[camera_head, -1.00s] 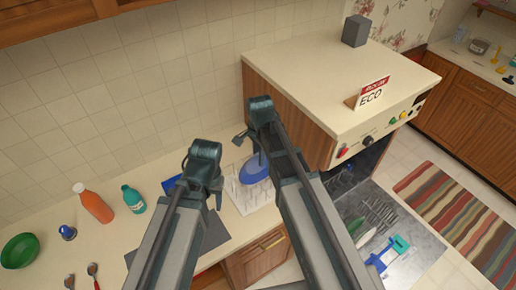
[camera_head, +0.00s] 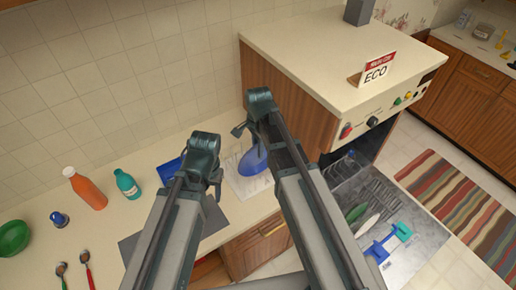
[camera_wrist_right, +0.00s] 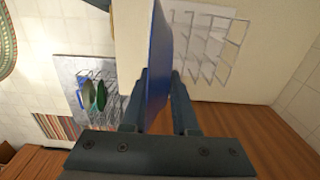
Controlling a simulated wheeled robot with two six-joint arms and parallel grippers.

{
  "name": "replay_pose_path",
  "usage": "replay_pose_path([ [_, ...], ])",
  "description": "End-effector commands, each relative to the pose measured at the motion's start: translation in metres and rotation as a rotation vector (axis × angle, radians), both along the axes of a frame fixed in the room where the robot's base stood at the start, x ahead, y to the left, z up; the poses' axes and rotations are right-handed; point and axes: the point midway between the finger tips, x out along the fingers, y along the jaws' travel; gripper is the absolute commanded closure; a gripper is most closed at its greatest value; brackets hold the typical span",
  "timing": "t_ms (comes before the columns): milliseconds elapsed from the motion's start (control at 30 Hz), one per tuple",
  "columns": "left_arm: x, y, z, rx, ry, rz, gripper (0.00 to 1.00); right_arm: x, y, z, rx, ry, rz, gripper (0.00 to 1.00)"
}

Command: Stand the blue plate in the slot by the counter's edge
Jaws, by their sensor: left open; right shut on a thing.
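The blue plate (camera_head: 254,158) is partly hidden behind my right arm in the head view. My right gripper (camera_wrist_right: 157,98) is shut on the blue plate, which the right wrist view shows edge-on (camera_wrist_right: 157,60) between the fingers. A white rack with slots (camera_wrist_right: 208,42) stands on the counter; the head view also shows it (camera_head: 247,184), below and beside the plate. I cannot tell whether the plate touches the rack. My left gripper (camera_head: 217,180) is open and empty, left of the rack, above a dark grey mat (camera_head: 205,222).
An orange bottle (camera_head: 88,190), a teal bottle (camera_head: 127,184) and a green bowl (camera_head: 14,237) stand on the counter at left. The dishwasher (camera_head: 285,75) rises right of the rack. Its open lower rack (camera_head: 375,190) holds dishes over the floor.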

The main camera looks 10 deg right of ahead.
Motion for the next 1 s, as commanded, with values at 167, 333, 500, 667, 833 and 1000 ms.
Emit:
replay_pose_path([
  [167,0.0,0.0,-0.018,0.0,-0.001,0.001,0.5,0.0,0.0,-0.018,0.0,0.0,0.0,1.0],
  [333,0.0,0.0,-0.031,0.0,-0.001,0.003,0.5,0.0,0.0,-0.031,0.0,0.0,0.0,1.0],
  [500,0.0,0.0,-0.044,-0.001,-0.002,0.002,0.5,0.0,0.0,-0.044,0.0,0.0,0.0,1.0],
  [667,0.0,0.0,-0.056,0.0,-0.002,0.001,0.5,0.0,0.0,-0.056,0.0,0.0,0.0,1.0],
  [833,0.0,0.0,-0.069,0.0,-0.002,-0.003,0.5,0.0,0.0,-0.069,0.0,0.0,0.0,1.0],
  [1000,0.0,0.0,-0.081,0.001,-0.002,-0.006,0.5,0.0,0.0,-0.081,0.0,0.0,0.0,1.0],
])
